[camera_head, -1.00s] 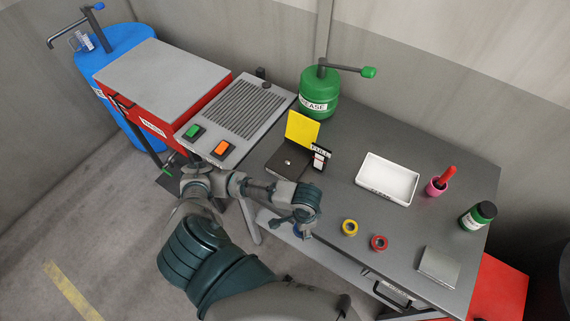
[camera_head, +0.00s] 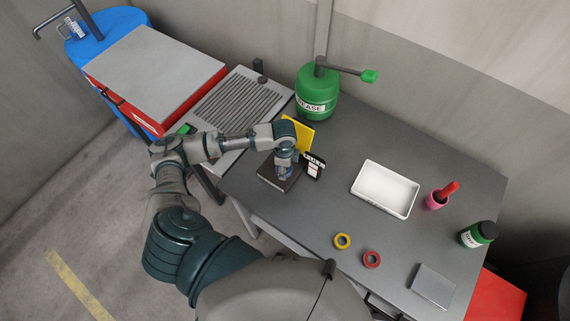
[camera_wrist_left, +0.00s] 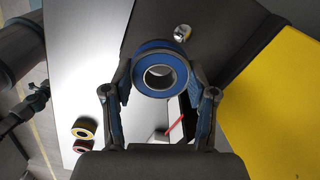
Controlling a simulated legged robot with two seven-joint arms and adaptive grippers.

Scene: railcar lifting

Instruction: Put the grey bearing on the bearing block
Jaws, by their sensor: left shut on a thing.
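My left gripper (camera_head: 284,172) is shut on a ring-shaped bearing (camera_wrist_left: 160,72), which looks blue outside with a grey metal inner ring. In the left wrist view, the gripper (camera_wrist_left: 160,88) has one finger on each side of the bearing, and its hole is open to the camera. The dark block (camera_head: 268,179), with a yellow plate (camera_head: 301,134) behind it, lies under the gripper. A small silver post (camera_wrist_left: 182,32) shows on the block beyond the bearing, apart from it in the picture. The arm hides part of the block in the head view. My right gripper is not in view.
A yellow ring (camera_head: 342,241) and a red ring (camera_head: 372,259) lie on the table. A small card stand (camera_head: 314,166) stands close right of the block.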

